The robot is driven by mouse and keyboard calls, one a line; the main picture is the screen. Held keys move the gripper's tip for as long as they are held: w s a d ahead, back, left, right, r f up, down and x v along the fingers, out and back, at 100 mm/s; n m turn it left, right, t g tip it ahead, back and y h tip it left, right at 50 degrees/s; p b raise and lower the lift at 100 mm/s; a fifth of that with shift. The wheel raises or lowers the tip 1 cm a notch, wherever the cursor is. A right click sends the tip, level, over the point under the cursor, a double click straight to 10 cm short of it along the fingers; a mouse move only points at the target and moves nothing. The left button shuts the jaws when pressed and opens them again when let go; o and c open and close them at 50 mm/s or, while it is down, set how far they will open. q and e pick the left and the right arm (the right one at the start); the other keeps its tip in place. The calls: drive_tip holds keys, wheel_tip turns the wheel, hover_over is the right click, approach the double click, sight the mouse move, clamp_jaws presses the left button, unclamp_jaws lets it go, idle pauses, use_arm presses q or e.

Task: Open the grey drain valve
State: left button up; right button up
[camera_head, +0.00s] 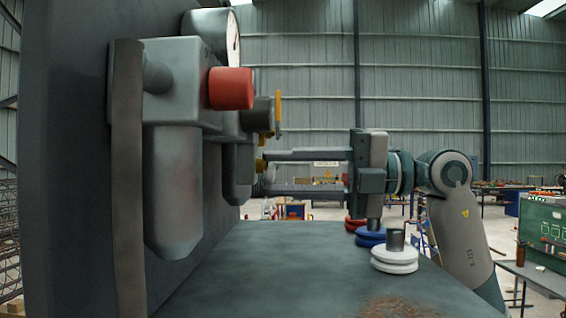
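A grey filter unit with a red knob (231,88) is mounted on the dark upright panel at left. A long grey bowl (173,190) hangs under it. Behind it is a second, smaller grey bowl (238,175). A dark grey cylinder (259,115) with a yellow lever (278,112) sticks out above a small brass-coloured piece (261,165). I cannot tell for certain which part is the grey drain valve. My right gripper (270,173) comes in from the right, level, its two fingers apart, tips close to the brass piece. Nothing shows between them. My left gripper is not in view.
A round gauge (233,38) sits on top of the unit. White (395,262), blue (370,238) and red (355,224) round discs stand on the grey bench top (270,275) below my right arm. The bench's middle is clear. A flat vertical strip (128,180) stands in front at left.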

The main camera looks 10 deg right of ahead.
drive_tip(key=shift+a, duration=0.2)
clamp_jaws()
drive_tip(key=n+b, duration=0.1)
drive_tip(key=n, duration=0.1)
drive_tip(key=f+n+b, duration=0.1)
drive_tip(key=n+b, duration=0.1)
drive_tip(key=w+n+b, duration=0.1)
drive_tip(key=b, duration=0.1)
drive_tip(key=shift+d+f+n, duration=0.1)
drive_tip(key=shift+f+n, duration=0.25)
drive_tip(key=shift+n, duration=0.05)
unclamp_jaws()
